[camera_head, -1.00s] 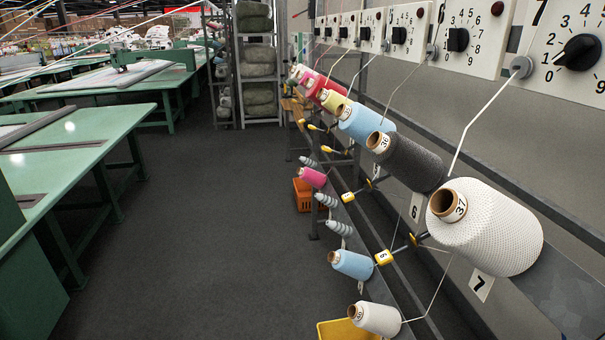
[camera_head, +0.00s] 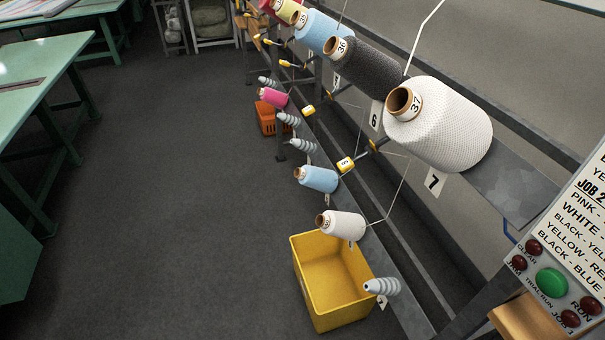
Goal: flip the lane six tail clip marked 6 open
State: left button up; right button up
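A yellow clip (camera_head: 345,164) sits on the dark rod of the creel, with a small dark mark that looks like a 6. It lies left of the plate marked 7 (camera_head: 434,181) and below the plate marked 6 (camera_head: 376,115). A thin thread runs near it. Whether its lever is open or shut is too small to tell. Another yellow clip (camera_head: 308,110) sits farther back. The dark grey cone 36 (camera_head: 366,66) and the white cone 37 (camera_head: 440,125) are on the upper row. Neither of my grippers is in view.
A light blue cone (camera_head: 318,179) and a white cone (camera_head: 342,225) are on the lower row, with grey ribbed holders. A yellow bin (camera_head: 310,310) stands on the floor below. A button panel (camera_head: 572,262) is at right. The floor to the left is clear.

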aim_at(347, 164)
jog(key=i+j+z, duration=0.15)
jog(key=z, duration=0.25)
jog(key=j+z, duration=0.4)
jog(key=i+j+z, duration=0.15)
jog(key=z, duration=0.2)
jog(key=j+z, duration=0.3)
jog(key=j, duration=1.95)
jog(key=i+z, duration=0.05)
jog(key=i, duration=0.05)
